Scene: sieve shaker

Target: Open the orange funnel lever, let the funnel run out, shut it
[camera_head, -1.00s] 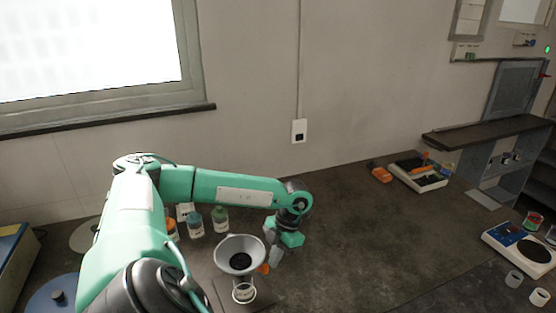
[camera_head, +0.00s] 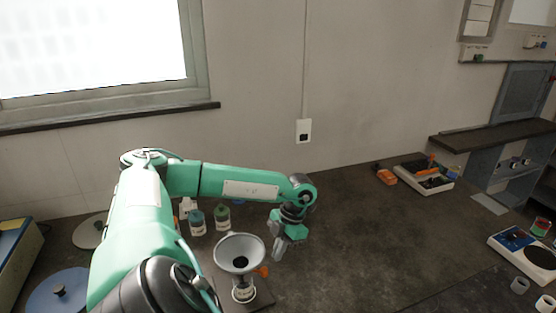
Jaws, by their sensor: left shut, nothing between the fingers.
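The grey funnel (camera_head: 240,252) stands on the bench at the lower middle, with dark material in its bowl. A small jar (camera_head: 243,291) with a pale label is under its outlet. The orange lever (camera_head: 263,271) sticks out on the funnel's right side, below the rim. My left gripper (camera_head: 277,254) points down just right of the funnel, beside the lever. Its fingers are shut and empty, with a small gap between them and the lever. My right gripper is not in view.
Bottles (camera_head: 222,217) stand behind the funnel. A blue disc (camera_head: 58,292) lies at left. A tray with tools (camera_head: 424,174) and an orange block (camera_head: 386,177) are at the back right. A scale (camera_head: 527,254) is at far right. The bench between is clear.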

